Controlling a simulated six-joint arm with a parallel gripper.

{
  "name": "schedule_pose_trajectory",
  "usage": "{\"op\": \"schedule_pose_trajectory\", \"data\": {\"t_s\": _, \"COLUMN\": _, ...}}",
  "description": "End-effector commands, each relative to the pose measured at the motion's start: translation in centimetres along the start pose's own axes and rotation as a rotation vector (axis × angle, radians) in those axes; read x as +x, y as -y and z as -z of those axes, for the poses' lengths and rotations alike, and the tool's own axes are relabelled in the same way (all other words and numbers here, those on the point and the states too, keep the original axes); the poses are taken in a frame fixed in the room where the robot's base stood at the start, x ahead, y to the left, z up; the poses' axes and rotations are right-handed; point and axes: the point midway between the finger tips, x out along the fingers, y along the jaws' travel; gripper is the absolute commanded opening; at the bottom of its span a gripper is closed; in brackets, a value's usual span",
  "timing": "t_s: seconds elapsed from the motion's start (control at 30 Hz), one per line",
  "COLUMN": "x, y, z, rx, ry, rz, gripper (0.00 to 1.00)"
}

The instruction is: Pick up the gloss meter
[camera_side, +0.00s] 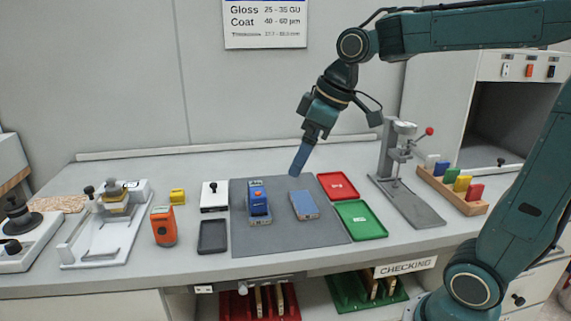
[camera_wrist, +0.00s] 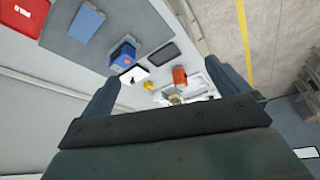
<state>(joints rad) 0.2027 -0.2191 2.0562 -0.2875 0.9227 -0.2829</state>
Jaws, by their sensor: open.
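A small blue instrument (camera_side: 259,200) with a dark top, which I take to be the gloss meter, stands on a panel on the grey mat (camera_side: 284,231). My gripper (camera_side: 299,163) is open and empty. It hangs above the back of the mat, to the right of the blue instrument and clear of it.
A blue panel (camera_side: 304,205) lies on the mat's right part. Red (camera_side: 338,187) and green (camera_side: 360,220) trays lie right of it, before a press stand (camera_side: 400,160). A white block (camera_side: 214,196) and dark tray (camera_side: 212,237) lie left of the mat.

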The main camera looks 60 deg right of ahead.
Motion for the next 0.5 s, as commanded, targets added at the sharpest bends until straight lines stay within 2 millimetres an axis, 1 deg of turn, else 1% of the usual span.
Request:
{"op": "schedule_pose_trajectory", "data": {"t_s": 0.03, "x": 0.6, "y": -0.9, "z": 0.9, "rx": -0.018, "ry": 0.007, "rz": 0.010, "gripper": 1.00}}
{"op": "schedule_pose_trajectory", "data": {"t_s": 0.2, "x": 2.4, "y": -3.6, "z": 3.4, "rx": -0.092, "ry": 0.017, "rz": 0.045, "gripper": 1.00}}
{"op": "schedule_pose_trajectory", "data": {"t_s": 0.37, "x": 4.4, "y": -6.3, "z": 5.4, "rx": -0.161, "ry": 0.020, "rz": 0.079, "gripper": 1.00}}
{"op": "schedule_pose_trajectory", "data": {"t_s": 0.5, "x": 6.4, "y": -8.9, "z": 6.6, "rx": -0.221, "ry": 0.022, "rz": 0.110, "gripper": 1.00}}
